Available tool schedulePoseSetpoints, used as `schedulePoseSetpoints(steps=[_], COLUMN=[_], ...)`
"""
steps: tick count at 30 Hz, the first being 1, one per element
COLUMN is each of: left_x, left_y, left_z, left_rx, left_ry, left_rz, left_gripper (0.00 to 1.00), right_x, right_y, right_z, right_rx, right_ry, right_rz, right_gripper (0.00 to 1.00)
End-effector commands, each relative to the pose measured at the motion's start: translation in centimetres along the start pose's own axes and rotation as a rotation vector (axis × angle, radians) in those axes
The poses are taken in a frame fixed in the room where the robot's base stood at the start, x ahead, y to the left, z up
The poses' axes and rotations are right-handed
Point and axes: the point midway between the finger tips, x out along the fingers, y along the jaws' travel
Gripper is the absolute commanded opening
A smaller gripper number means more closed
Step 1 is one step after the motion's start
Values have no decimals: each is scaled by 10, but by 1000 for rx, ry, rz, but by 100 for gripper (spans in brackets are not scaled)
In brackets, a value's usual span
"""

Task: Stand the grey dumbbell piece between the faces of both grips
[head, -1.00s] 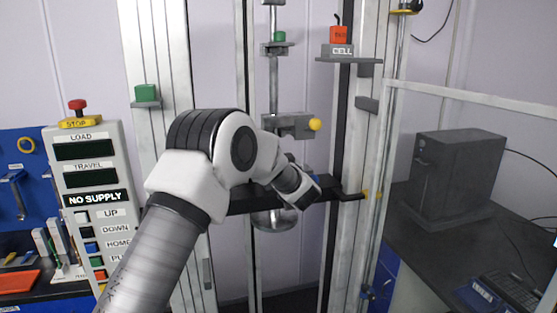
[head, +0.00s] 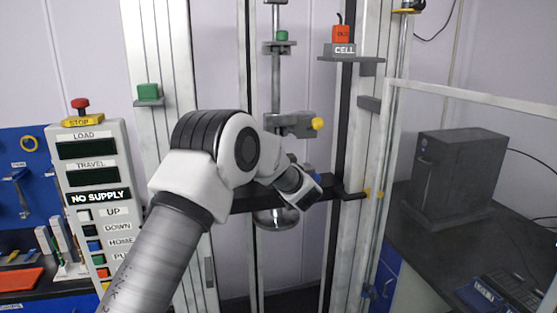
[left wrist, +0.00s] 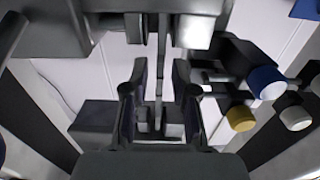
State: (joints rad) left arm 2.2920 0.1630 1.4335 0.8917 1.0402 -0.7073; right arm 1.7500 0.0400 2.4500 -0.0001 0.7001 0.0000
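The upper grip (head: 290,125), a grey block with a yellow knob (head: 317,123), hangs in the test frame in the head view. My left arm crosses in front of the frame and covers most of what lies below it. A blue part just shows behind the wrist. In the left wrist view my left gripper (left wrist: 160,75) has its two dark fingers apart. Narrow grey upright strips show between them; I cannot tell whether one is the dumbbell piece. Yellow (left wrist: 241,118) and blue (left wrist: 267,82) knobs are at right. My right gripper is not in view.
The control panel (head: 95,190) with a red stop button stands at left and reads NO SUPPLY. A dark crossbeam (head: 245,200) and a round metal disc (head: 275,219) sit behind my wrist. A clear guard frame, dark computer case (head: 455,180) and laptop are at right.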

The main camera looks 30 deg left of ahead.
Motion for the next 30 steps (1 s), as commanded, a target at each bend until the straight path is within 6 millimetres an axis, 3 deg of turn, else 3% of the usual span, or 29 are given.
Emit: schedulePoseSetpoints(steps=[11, 14, 24, 30], left_x=[-6, -21, -103, -120], left_y=[0, 2, 1, 0], left_z=[-1, 0, -1, 0], left_rx=[0, 1, 2, 0], left_ry=[0, -1, 2, 0], left_rz=[1, 3, 3, 0], left_gripper=[35, 35, 35, 35], right_x=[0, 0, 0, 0], right_y=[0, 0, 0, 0], right_z=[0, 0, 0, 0], right_rx=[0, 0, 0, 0], right_ry=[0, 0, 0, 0], right_rz=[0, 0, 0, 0], right_gripper=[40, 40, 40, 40])
